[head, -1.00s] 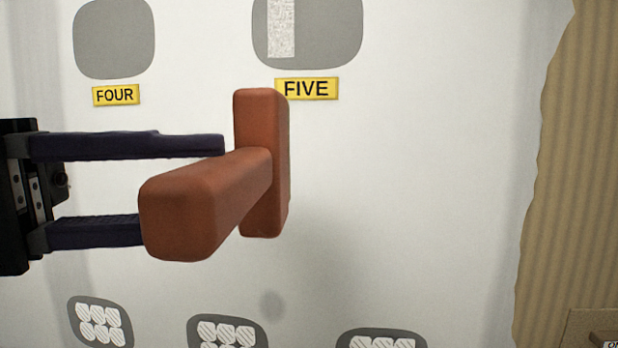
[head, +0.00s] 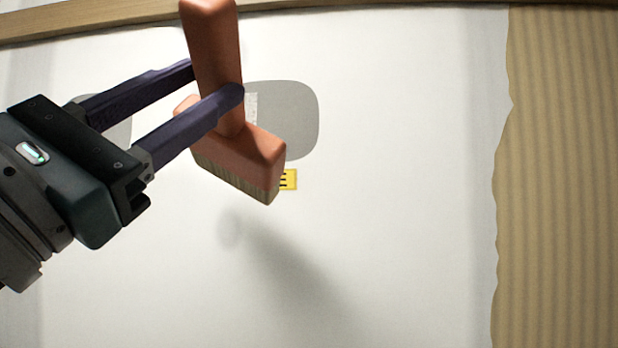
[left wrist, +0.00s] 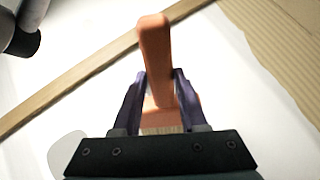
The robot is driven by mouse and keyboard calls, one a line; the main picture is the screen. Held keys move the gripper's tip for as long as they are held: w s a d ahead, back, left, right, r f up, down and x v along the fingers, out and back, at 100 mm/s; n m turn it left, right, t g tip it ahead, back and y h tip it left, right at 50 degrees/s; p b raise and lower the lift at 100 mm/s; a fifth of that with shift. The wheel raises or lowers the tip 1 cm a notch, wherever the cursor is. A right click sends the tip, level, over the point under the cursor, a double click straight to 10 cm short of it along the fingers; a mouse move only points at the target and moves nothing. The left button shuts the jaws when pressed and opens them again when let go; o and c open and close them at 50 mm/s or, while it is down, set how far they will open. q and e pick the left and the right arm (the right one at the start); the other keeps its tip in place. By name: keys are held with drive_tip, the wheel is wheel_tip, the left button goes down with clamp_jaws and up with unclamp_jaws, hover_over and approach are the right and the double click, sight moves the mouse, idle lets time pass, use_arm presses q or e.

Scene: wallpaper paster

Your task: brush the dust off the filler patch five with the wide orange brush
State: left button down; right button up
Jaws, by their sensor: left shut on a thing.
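The wide orange brush (head: 238,155) is held in my left gripper (head: 216,80), whose two dark fingers close on its handle. The handle points up and the pale bristles face down, tilted to the lower right. The brush also shows in the left wrist view (left wrist: 155,50) between the fingers. Grey filler patch five (head: 297,118) is behind the brush, its left part hidden. A strip of pale speckled dust (head: 252,108) shows at the brush's right edge. The yellow label (head: 289,180) is mostly covered; only an E reads. Whether the bristles touch the wall cannot be told. My right gripper is not in view.
The white wall (head: 400,200) is clear to the right and below. Ribbed tan covering (head: 560,180) with a ragged edge stands at the right. A wooden rail (head: 90,22) runs along the top. Another grey patch (head: 118,128) is partly hidden behind my left gripper.

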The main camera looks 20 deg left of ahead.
sight(187, 103)
use_arm(q)
drive_tip(key=s+a+r+n+t+y, duration=0.1)
drive_tip(key=s+a+r+n+y, duration=0.1)
drive_tip(key=n+y, duration=1)
drive_tip(key=a+r, duration=0.1)
drive_tip(key=a, duration=0.1)
drive_tip(key=shift+a+r+y, duration=0.25)
drive_tip(key=shift+a+y, duration=0.05)
drive_tip(key=shift+y, duration=0.1)
drive_tip(key=w+a+n, duration=0.1)
drive_tip(key=w, duration=0.5)
drive_tip(key=shift+w+a+t+b, duration=0.15)
drive_tip(key=shift+a+t+b, duration=0.1)
drive_tip(key=shift+t+b, duration=0.1)
drive_tip(key=shift+w+a+f, duration=0.1)
drive_tip(key=shift+w+a, duration=0.05)
drive_tip(key=shift+w, duration=0.45)
drive_tip(key=shift+w+a, duration=0.1)
drive_tip(key=shift+w, duration=0.5)
idle(1.4)
idle(0.3)
